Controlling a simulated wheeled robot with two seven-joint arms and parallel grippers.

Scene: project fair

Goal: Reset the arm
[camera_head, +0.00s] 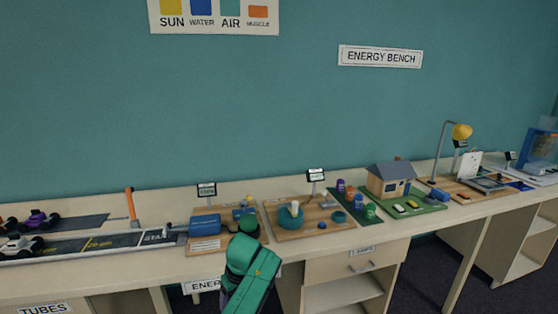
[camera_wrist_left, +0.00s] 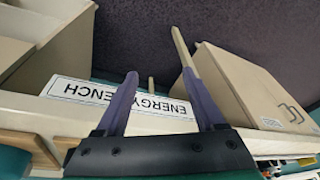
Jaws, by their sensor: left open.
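My left gripper (camera_wrist_left: 158,82) is open in the left wrist view, with two purple fingers apart and nothing between them. My right gripper is in neither view.
Exhibits line the bench: a track with toy cars (camera_head: 36,219), a blue motor board (camera_head: 205,226), a wooden board with a teal wheel (camera_head: 290,218), a model house (camera_head: 391,180) and a yellow lamp (camera_head: 461,131). A teal wall (camera_head: 300,90) stands behind.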

